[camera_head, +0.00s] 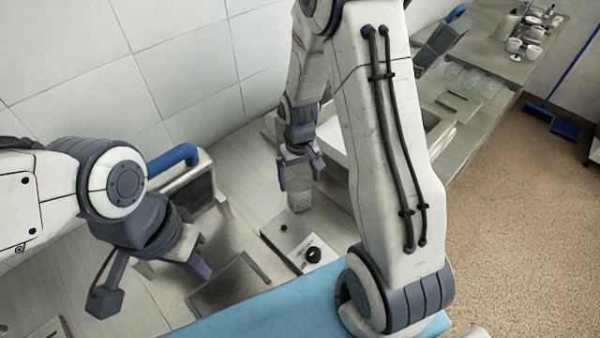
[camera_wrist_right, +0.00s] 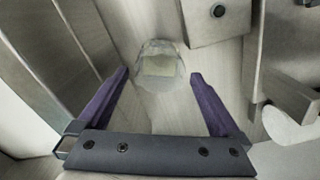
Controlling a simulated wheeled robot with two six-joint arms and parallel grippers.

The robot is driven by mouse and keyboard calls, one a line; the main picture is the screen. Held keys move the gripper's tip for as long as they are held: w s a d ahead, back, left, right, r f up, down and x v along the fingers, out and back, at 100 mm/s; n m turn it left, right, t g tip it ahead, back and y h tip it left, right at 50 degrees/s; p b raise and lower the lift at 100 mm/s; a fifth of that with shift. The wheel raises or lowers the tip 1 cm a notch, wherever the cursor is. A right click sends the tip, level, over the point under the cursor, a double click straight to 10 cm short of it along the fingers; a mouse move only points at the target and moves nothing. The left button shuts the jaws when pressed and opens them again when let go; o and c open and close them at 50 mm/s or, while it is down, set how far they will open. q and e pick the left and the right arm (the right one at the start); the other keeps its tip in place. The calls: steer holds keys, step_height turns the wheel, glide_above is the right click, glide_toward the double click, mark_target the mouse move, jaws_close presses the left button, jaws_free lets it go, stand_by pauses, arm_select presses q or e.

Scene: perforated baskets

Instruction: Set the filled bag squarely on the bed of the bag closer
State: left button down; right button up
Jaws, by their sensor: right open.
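The filled bag (camera_head: 299,196) is a small, translucent, pale-yellowish upright shape on the grey worktop; it also shows in the right wrist view (camera_wrist_right: 160,66). My right gripper (camera_head: 301,172) is open above and around the bag's near side. In the wrist view its purple fingers (camera_wrist_right: 164,80) are apart on either side of the bag, with gaps to it. A silver device with a blue handle and dark panel (camera_head: 200,190) stands at left; I cannot tell if it is the bag closer. My left gripper (camera_head: 185,262) hangs near it; its opening is unclear.
A flat grey box with black knobs (camera_head: 283,228) lies close to the bag, and a dark plate (camera_head: 228,288) is left of it. A pale tray (camera_head: 335,140) is partly hidden by my right arm. Cups (camera_head: 525,45) stand at the far end.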

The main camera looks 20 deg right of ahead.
step_height(320, 180, up, 3)
steer(key=s+a+r+n, duration=0.2)
steer(key=s+a+r, duration=0.2)
steer(key=a+r, duration=0.3)
steer(key=s+a+r+n, duration=0.4)
steer(key=s+a+r, duration=0.1)
steer(key=s+a, duration=0.5)
steer(key=m+h+b, duration=0.1)
steer(key=m+b, duration=0.3)
steer(key=m, duration=1.9)
glide_toward(301, 194)
steer(key=shift+w+a+f, duration=0.3)
steer(key=shift+a+f, duration=0.3)
steer(key=shift+f, duration=0.2)
steer(key=shift+m, duration=0.5)
steer(key=f, duration=0.2)
steer(key=d+f, duration=0.1)
steer(key=f, duration=0.2)
steer(key=shift+w+p, duration=0.1)
steer(key=shift+p, duration=0.3)
steer(key=f, duration=0.1)
steer(key=d+f+p, duration=0.1)
steer(key=f, duration=0.3)
steer(key=shift+w+d, duration=0.25)
steer(key=shift+f+p, duration=0.3)
